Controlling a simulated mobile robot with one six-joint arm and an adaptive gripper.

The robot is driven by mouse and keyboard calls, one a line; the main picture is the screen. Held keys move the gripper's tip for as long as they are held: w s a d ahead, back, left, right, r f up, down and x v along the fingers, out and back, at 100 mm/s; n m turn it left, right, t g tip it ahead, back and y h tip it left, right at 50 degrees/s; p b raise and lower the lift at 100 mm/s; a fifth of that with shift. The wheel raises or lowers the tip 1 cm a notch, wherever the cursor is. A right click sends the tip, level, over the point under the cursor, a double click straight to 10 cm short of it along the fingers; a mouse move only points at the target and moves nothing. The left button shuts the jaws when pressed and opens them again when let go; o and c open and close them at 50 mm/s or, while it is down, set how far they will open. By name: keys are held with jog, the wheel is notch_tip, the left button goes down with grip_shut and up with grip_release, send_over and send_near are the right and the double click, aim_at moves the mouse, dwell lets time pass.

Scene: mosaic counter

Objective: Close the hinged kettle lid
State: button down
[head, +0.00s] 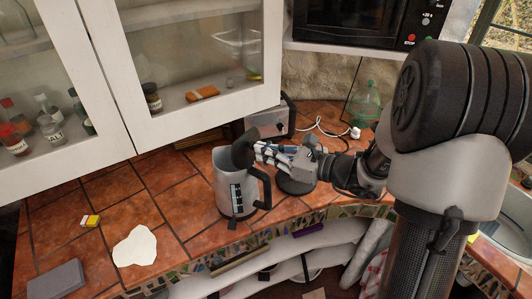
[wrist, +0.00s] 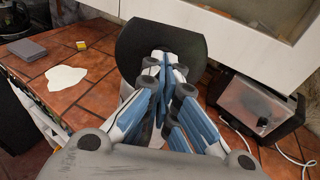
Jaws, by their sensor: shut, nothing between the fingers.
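The kettle (head: 228,187) stands upright on the tiled counter, a grey body with a black handle (head: 265,188) on its right. Its round black lid (head: 243,152) is raised, standing up on the handle side of the top. In the wrist view the lid (wrist: 133,48) shows as a dark disc straight ahead, behind the fingertips. My gripper (head: 262,151) is shut and empty, its tips at the lid from the right; I cannot tell whether they touch it. The fingers also fill the middle of the wrist view (wrist: 166,68) and hide part of the lid and most of the kettle.
A toaster (head: 270,119) stands behind my gripper, with a white cable and plug (head: 354,132) to its right. White cabinets (head: 200,112) overhang the back of the counter. A white patch (head: 135,246), a yellow box (head: 90,220) and a grey block (head: 57,279) lie to the left, with bare tiles between.

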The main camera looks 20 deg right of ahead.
jog(key=shift+r, duration=0.1)
jog(key=shift+w+a+r+p, duration=0.1)
jog(key=shift+r+p, duration=0.05)
jog(key=shift+p, duration=0.4)
jog(key=shift+g+h, duration=0.3)
